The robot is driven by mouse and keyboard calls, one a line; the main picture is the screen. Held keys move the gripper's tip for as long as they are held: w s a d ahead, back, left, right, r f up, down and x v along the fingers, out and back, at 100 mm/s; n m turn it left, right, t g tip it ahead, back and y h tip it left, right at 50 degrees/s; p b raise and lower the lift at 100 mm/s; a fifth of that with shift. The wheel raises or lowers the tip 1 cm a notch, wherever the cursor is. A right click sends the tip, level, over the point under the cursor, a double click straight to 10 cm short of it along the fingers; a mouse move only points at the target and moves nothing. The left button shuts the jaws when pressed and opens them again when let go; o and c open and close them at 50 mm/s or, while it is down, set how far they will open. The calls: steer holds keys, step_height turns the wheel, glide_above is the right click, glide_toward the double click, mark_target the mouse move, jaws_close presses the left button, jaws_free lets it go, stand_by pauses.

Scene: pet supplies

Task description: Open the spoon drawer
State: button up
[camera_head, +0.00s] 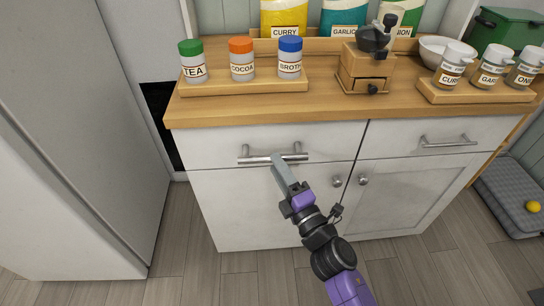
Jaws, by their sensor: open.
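A white cabinet with a wooden top has two drawers side by side. The left drawer (215,148) carries a silver bar handle (258,160) and its front looks flush with the cabinet. The right drawer (490,131) has a similar handle (445,142) and also looks shut. No label tells which is the spoon drawer. My gripper (279,161) is at the left drawer's handle, its tip overlapping the bar's middle. The jaws are open, but the fingertips are small here, and I cannot tell whether they straddle or touch the bar.
Jars stand in a wooden tray (245,88) on the counter, with a grinder (366,70) beside it. Two doors with round knobs (337,181) lie below the drawers. A grey fridge (85,120) stands left. A grey pet bed (510,195) lies right. The floor in front is clear.

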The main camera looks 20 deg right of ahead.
steer(key=shift+x, duration=1.85)
jaws_close()
